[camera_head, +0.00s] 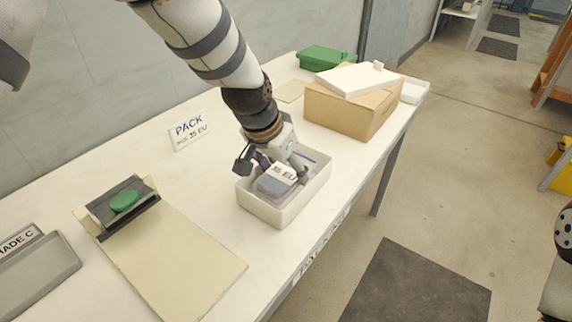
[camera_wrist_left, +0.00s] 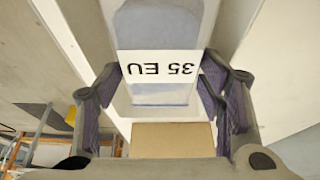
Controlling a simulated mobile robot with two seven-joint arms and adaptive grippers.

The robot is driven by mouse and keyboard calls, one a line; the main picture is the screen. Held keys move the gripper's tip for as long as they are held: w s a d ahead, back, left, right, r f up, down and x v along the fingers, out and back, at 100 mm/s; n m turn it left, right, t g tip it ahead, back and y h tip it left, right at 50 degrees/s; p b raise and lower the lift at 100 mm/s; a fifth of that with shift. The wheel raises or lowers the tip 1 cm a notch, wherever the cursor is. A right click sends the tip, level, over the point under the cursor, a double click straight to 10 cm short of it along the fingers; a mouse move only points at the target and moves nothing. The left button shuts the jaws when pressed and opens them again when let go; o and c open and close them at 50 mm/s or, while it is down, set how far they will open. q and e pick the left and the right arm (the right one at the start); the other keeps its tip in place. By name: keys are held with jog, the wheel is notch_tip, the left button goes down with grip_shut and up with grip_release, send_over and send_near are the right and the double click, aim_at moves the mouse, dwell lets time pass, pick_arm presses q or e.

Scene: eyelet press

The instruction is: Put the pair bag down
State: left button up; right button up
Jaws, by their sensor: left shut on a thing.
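The pair bag (camera_head: 270,186) is a clear bluish packet with a white "35 EU" label. My left gripper (camera_head: 276,168) points down over the white open bin (camera_head: 285,213) and is shut on the bag. The bag is within the bin's walls; whether it touches the bottom cannot be told. In the left wrist view the label of the bag (camera_wrist_left: 158,64) shows upside down between the finger pads of the left gripper (camera_wrist_left: 160,80). My right gripper does not show.
A "PACK" sign (camera_head: 188,130) stands behind the bin. A cardboard box (camera_head: 340,108) with a white lid (camera_head: 358,78) stands to the right, near a green box (camera_head: 325,58). A board with a clamp (camera_head: 180,262) and a grey tray (camera_head: 38,275) lie left. Bare tabletop surrounds the bin.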

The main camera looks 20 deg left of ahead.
pick_arm(q)
jog(key=shift+f, duration=0.4)
jog(key=o, duration=0.9)
jog(key=shift+o, duration=0.2)
jog(key=shift+r, duration=0.1)
jog(key=p+v, duration=0.2)
jog(key=v, duration=1.1)
jog(key=shift+w, duration=0.2)
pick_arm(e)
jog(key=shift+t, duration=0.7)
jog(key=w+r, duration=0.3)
pick_arm(q)
jog(key=shift+d, duration=0.15)
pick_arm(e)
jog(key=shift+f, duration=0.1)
